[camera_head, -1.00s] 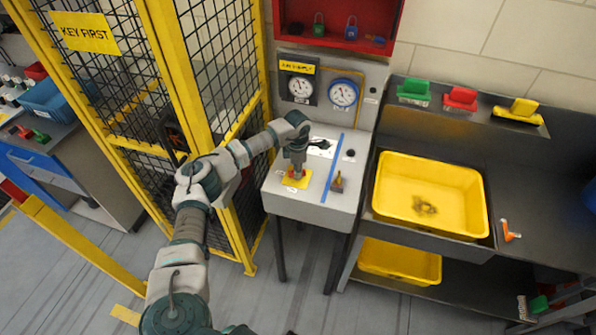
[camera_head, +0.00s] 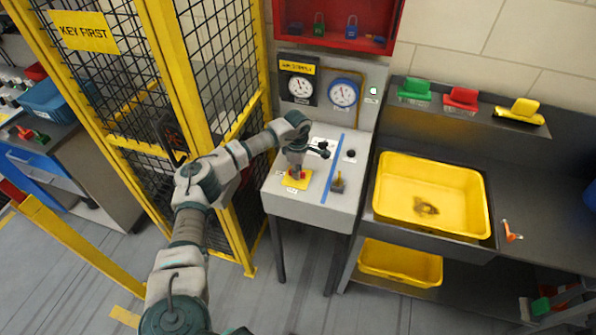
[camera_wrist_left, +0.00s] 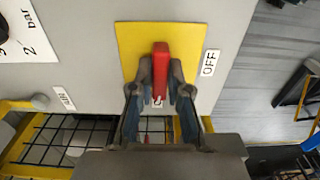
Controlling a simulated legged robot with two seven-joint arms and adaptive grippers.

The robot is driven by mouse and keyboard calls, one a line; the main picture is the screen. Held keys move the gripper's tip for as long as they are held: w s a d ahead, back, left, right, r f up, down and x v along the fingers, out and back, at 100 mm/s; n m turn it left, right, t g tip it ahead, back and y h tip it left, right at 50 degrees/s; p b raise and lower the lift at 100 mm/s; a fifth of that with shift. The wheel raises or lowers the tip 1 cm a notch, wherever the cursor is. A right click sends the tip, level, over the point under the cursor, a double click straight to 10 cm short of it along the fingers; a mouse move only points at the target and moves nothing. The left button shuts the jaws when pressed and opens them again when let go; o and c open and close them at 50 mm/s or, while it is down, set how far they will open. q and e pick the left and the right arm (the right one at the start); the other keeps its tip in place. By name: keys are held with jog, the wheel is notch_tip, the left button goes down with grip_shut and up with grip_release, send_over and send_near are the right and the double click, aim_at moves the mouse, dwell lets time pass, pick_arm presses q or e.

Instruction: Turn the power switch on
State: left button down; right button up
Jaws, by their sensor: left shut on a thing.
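The power switch has a red handle (camera_wrist_left: 160,70) on a square yellow plate (camera_wrist_left: 130,40). In the head view the plate (camera_head: 291,183) lies on the left front of the grey panel table. My left gripper (camera_head: 297,173) points down over it. In the wrist view my left gripper (camera_wrist_left: 160,93) is shut on the red handle, one finger on each side. An OFF label (camera_wrist_left: 210,62) is right of the plate. Another label below the handle is partly hidden by the fingers. A small lamp (camera_head: 374,91) on the upright panel glows pale green. My right gripper is not in view.
Two gauges (camera_head: 343,93) sit on the upright panel. A blue strip (camera_head: 333,167) crosses the table, with a small lever (camera_head: 338,183) right of it. The yellow mesh fence (camera_head: 192,80) stands close on the left. A yellow tray (camera_head: 382,205) is on the right.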

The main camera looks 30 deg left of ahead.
pick_arm(q)
jog(key=shift+w+a+r, duration=0.15)
jog(key=shift+r, duration=0.1)
jog(key=c, duration=1.2)
grip_release()
jog(key=shift+o, duration=0.4)
jog(key=shift+f, duration=0.2)
jog(key=shift+a, duration=0.1)
notch_tip(320, 180, up, 12)
jog(key=shift+f, duration=0.1)
